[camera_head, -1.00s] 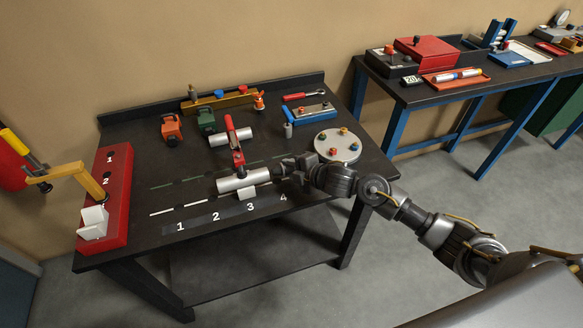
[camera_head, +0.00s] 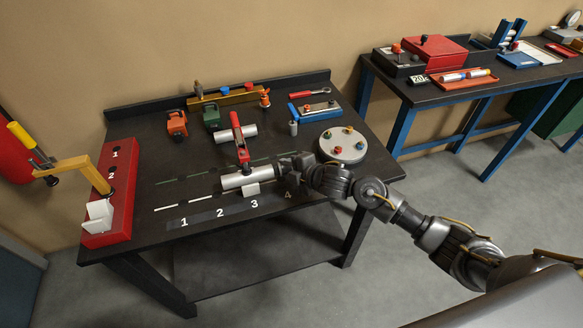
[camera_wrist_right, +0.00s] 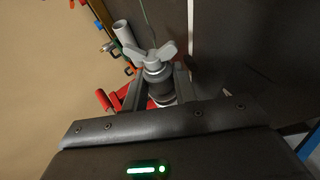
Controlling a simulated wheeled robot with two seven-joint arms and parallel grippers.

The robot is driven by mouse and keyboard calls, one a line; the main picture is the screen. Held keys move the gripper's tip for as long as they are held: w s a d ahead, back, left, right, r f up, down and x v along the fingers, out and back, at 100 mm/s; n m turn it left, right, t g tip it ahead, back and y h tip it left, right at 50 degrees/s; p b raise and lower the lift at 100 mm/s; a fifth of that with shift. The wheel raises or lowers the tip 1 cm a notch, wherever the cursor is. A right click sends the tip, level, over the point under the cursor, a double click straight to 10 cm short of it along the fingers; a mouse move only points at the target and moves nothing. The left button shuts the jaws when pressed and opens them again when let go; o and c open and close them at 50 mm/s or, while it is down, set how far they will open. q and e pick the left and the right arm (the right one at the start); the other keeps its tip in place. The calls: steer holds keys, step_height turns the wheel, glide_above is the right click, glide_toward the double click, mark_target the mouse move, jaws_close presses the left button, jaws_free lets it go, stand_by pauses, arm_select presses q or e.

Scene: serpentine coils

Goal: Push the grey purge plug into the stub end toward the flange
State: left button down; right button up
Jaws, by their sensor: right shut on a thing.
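A grey purge plug with a wing-shaped top (camera_wrist_right: 158,72) sits between the fingers of my right gripper (camera_wrist_right: 158,92) in the right wrist view. The gripper is shut on it. In the head view my right gripper (camera_head: 288,167) is just right of the right end of a silver pipe stub (camera_head: 238,180). The plug is too small and covered there to tell whether it touches the stub. A red clamp (camera_head: 241,152) stands over the stub, and a small white block (camera_head: 252,189) is at its front. I cannot make out the flange. My left gripper is out of view.
A second silver pipe (camera_head: 235,134) lies behind. A round plate with coloured knobs (camera_head: 342,145) is right of the gripper. A red numbered rack (camera_head: 118,205) is at the left table edge. Orange (camera_head: 175,123) and green (camera_head: 211,117) tools stand behind.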

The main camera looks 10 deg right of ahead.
steer(key=shift+a, duration=0.4)
steer(key=shift+a+r, duration=0.1)
steer(key=shift+a, duration=0.35)
stand_by(0.3)
steer(key=o, duration=1)
steer(key=shift+o, duration=0.2)
steer(key=v, duration=1.1)
steer(key=shift+b, duration=0.35)
